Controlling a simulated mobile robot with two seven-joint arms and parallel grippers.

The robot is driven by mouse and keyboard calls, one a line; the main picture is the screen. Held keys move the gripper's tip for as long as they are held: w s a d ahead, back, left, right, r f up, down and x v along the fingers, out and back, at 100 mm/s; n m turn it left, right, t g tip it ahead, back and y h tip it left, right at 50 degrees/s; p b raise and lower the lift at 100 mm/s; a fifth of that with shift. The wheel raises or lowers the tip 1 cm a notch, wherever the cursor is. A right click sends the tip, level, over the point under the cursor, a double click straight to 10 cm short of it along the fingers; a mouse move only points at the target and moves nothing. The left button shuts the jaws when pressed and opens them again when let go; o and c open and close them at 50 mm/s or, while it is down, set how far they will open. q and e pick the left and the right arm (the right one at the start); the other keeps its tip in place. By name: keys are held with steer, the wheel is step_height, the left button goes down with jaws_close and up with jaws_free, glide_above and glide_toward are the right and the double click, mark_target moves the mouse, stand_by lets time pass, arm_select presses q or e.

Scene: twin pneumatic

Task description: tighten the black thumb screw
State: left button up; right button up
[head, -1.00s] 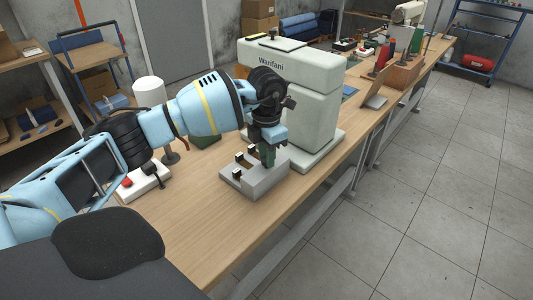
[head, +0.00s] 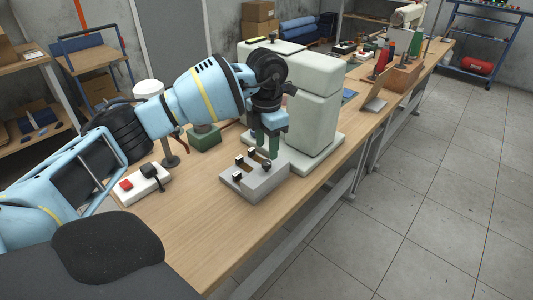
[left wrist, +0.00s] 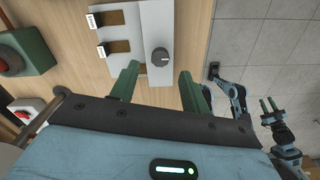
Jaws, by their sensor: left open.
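The black thumb screw (left wrist: 160,56) is a round dark knob with a pale line on top. It stands on the light grey fixture block (left wrist: 158,22), and in the head view the screw (head: 266,164) shows just under my fingers. My left gripper (head: 267,155) points down above the block with its green fingers apart and empty. In the left wrist view the left gripper (left wrist: 158,68) has one fingertip on each side of the screw's lower edge; the fingers appear above it.
The table front (head: 205,225) is clear.

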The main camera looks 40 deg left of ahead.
mark_target(267, 162)
arm_select(q)
steer(key=shift+r, duration=1.6)
